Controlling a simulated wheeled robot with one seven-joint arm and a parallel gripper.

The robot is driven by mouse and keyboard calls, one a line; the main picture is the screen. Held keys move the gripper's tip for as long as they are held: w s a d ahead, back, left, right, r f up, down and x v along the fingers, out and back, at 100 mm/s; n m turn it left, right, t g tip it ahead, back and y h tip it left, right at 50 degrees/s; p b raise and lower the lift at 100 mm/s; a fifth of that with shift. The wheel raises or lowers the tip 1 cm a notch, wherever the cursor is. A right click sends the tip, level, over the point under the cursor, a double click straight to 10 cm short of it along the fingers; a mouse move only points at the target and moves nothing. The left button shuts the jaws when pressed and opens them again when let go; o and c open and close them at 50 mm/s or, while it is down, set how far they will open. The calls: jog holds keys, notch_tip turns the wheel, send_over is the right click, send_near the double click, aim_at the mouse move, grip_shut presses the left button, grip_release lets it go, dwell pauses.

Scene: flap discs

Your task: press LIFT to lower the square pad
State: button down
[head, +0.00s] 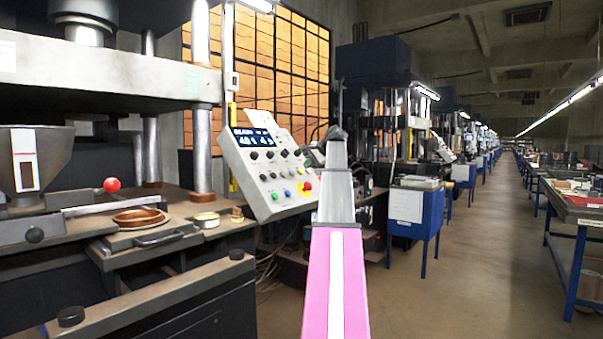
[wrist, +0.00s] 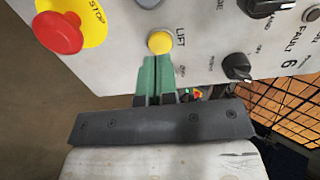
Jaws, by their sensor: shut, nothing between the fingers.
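The LIFT button (wrist: 160,42) is a round yellow button on the grey control panel, with its label beside it in the wrist view. My gripper (wrist: 157,66) is shut and empty, its green fingertips pointing at the lower edge of the button. They overlap or nearly overlap it in the picture; I cannot tell whether they touch. In the head view the control panel (head: 262,165) stands left of my arm, and the fingertips cannot be made out. A square pad cannot be clearly identified; a slab with a round brown dish (head: 140,217) lies at the press on the left.
A red STOP button (wrist: 58,32) on a yellow plate sits left of LIFT. A black knob (wrist: 237,66) is to its right, with other knobs above. In the head view, a red ball-ended lever (head: 112,184) is at the press. The aisle floor (head: 455,270) is clear.

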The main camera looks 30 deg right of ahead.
jog(key=v, duration=0.4)
jog(key=shift+s+d+r, duration=0.1)
jog(key=shift+s+r, duration=0.1)
jog(key=shift+s, duration=0.05)
dwell(0.6)
